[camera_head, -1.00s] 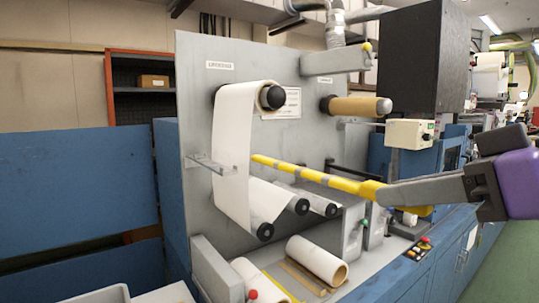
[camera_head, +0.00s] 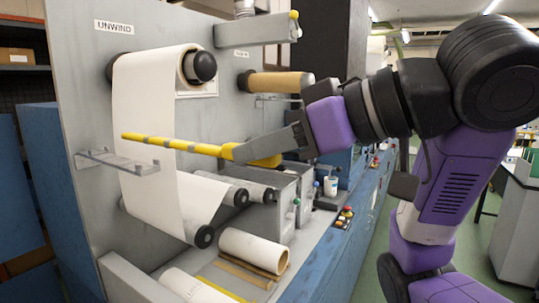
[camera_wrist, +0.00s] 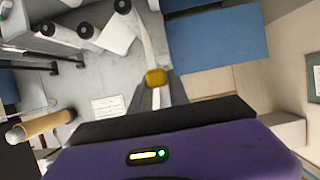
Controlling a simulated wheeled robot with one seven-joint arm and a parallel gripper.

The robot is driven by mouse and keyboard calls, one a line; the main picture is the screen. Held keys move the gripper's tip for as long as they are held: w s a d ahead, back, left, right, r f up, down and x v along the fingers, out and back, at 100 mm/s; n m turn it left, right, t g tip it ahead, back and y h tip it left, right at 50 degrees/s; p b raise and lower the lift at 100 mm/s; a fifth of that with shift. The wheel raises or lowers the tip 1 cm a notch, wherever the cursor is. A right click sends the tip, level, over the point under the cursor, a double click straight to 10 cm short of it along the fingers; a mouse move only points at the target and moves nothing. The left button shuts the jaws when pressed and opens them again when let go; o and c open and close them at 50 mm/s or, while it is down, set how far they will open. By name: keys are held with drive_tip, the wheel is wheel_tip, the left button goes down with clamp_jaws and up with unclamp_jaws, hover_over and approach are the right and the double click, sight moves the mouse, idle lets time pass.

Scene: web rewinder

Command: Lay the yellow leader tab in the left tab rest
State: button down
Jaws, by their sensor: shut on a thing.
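The yellow leader tab (camera_head: 185,145) is a long yellow bar with grey bands and a thicker yellow grip end. My gripper (camera_head: 262,150) is shut on the thick end, and the bar points left, nearly level. Its tip appears just above the left tab rest (camera_head: 117,162), a grey bracket on the machine face, in front of the white web. I cannot tell the depth gap between tip and rest. In the wrist view, only the yellow end of the tab (camera_wrist: 156,77) shows beyond the fingers.
The white web (camera_head: 150,110) runs down from the unwind roll to lower rollers (camera_head: 205,237). A brown core (camera_head: 280,83) sticks out at the upper right. A loose white roll (camera_head: 253,250) lies on the bed below. A grey arm (camera_head: 255,30) juts out above.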

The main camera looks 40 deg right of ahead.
drive_tip(key=b, duration=0.2)
approach(166, 139)
drive_tip(key=shift+s+d+f, duration=0.1)
drive_tip(key=shift+f, duration=0.65)
drive_tip(key=shift+s+d+f, duration=0.1)
drive_tip(key=shift+s+f, duration=0.05)
drive_tip(key=shift+f, duration=0.6)
drive_tip(key=shift+w+a+b, duration=0.1)
drive_tip(key=shift+w+a, duration=0.35)
drive_tip(key=shift+w, duration=0.85)
drive_tip(key=shift+w+a+b, duration=0.1)
drive_tip(key=shift+w+a, duration=0.3)
drive_tip(key=shift+w, duration=0.9)
drive_tip(key=shift+w+a+b, duration=0.1)
drive_tip(key=shift+w+a, duration=0.35)
drive_tip(key=shift+w, duration=0.85)
drive_tip(key=shift+f+b, duration=1.35)
drive_tip(key=shift+f, duration=0.9)
drive_tip(key=c, duration=1.2)
unclamp_jaws()
drive_tip(key=shift+o, duration=0.2)
